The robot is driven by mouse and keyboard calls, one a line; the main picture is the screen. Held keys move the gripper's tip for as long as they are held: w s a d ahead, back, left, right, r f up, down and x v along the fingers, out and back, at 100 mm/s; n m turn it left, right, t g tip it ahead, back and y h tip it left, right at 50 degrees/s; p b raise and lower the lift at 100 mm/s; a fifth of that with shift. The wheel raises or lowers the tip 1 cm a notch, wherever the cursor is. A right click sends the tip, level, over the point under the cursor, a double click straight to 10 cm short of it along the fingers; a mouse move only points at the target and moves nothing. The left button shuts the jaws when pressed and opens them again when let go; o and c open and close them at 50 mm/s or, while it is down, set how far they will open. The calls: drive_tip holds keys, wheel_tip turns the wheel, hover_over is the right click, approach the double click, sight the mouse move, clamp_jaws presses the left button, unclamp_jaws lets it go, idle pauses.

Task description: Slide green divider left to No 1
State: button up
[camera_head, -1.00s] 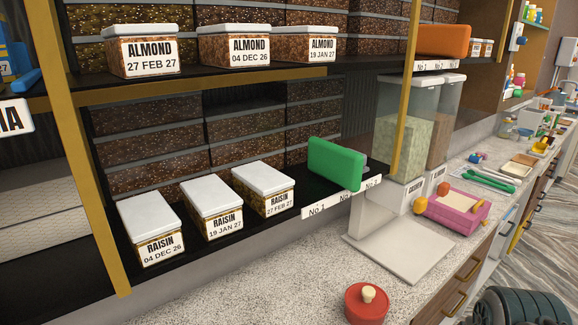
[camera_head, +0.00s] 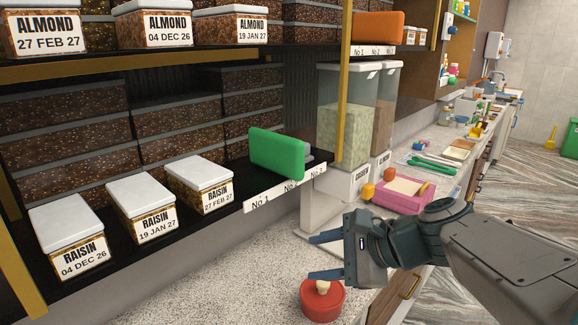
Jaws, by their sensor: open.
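The green divider (camera_head: 277,154) stands upright on the lower black shelf, right of the raisin boxes. Below it on the shelf edge is a white label strip (camera_head: 285,188); "No 1" is at its left end, and further numbers run right, small and hard to read. The divider stands above and to the right of "No 1". My gripper (camera_head: 318,257) is open and empty, over the counter, below and to the right of the divider and apart from it. Its fingers point left.
Three raisin boxes (camera_head: 147,208) stand left of the divider. A red round pot (camera_head: 322,300) is just below my fingers. A gold post (camera_head: 342,110) and clear dispensers (camera_head: 346,115) stand right of the divider. A pink tray (camera_head: 403,194) lies beyond my gripper.

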drive_tip(key=w+d+r+m+t+y, duration=0.1)
drive_tip(key=w+r+m+t+y, duration=0.1)
drive_tip(key=w+r+m+t, duration=0.15)
drive_tip(key=m+t+y+b, duration=0.1)
drive_tip(key=m+t+b, duration=0.15)
drive_tip(key=m, duration=0.45)
approach(292, 159)
drive_tip(key=shift+t, duration=0.4)
drive_tip(key=p+x, duration=0.1)
drive_tip(key=x, duration=0.2)
drive_tip(key=p+x, duration=0.1)
drive_tip(key=x, duration=0.3)
drive_tip(key=f+p+x, duration=0.1)
drive_tip(key=x, duration=0.3)
drive_tip(key=shift+w+d+f, duration=0.15)
drive_tip(key=shift+w+d, duration=0.15)
drive_tip(key=shift+w, duration=0.1)
